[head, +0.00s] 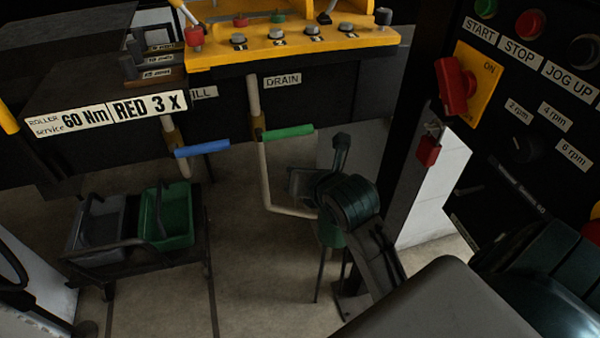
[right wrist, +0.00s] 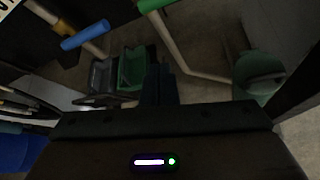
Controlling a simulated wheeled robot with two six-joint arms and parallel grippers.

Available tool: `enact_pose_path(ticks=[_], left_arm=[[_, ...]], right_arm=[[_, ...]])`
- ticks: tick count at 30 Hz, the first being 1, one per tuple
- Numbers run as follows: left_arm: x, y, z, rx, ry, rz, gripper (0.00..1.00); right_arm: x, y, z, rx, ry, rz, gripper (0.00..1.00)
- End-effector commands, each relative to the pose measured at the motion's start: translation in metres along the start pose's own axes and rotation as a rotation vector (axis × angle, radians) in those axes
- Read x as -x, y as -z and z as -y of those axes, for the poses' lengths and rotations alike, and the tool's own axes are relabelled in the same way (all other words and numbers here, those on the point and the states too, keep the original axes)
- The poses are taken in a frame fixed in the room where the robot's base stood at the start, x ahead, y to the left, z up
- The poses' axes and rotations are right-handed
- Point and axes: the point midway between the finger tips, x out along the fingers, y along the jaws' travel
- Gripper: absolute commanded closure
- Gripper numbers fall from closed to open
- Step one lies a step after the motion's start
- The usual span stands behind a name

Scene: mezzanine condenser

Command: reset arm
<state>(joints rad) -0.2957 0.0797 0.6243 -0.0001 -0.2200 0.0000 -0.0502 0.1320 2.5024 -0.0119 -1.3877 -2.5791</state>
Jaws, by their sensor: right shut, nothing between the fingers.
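My right arm reaches in from the lower right in the head view. Its gripper (head: 297,183) is in front of the drain pipe and above the floor. In the right wrist view the dark fingers (right wrist: 160,83) are together, with nothing between them. The gripper is apart from the green drain handle (head: 287,132) and the blue handle (head: 202,148), which are up and to its left in the head view. My left gripper is not in view.
A cart with a grey bin (head: 95,228) and a green bin (head: 167,216) stands at left. A green bucket (right wrist: 258,78) is under the drain pipe. A yellow control panel (head: 290,40) is above. A black panel with a red switch (head: 455,85) is at right. Floor between cart and bucket is clear.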

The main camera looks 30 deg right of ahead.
Motion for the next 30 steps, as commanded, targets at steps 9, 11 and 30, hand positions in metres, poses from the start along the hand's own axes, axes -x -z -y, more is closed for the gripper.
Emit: enact_pose_path(ticks=[9,11,30], left_arm=[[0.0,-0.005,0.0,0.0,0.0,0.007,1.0],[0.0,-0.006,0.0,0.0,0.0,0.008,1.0],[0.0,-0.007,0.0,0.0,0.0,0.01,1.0]], right_arm=[[-0.001,0.0,0.0,0.0,0.0,-0.001,1.0],[-0.001,0.001,0.0,-0.002,0.001,-0.001,1.0],[-0.19,0.282,0.149,-1.117,0.403,-0.23,1.0]])
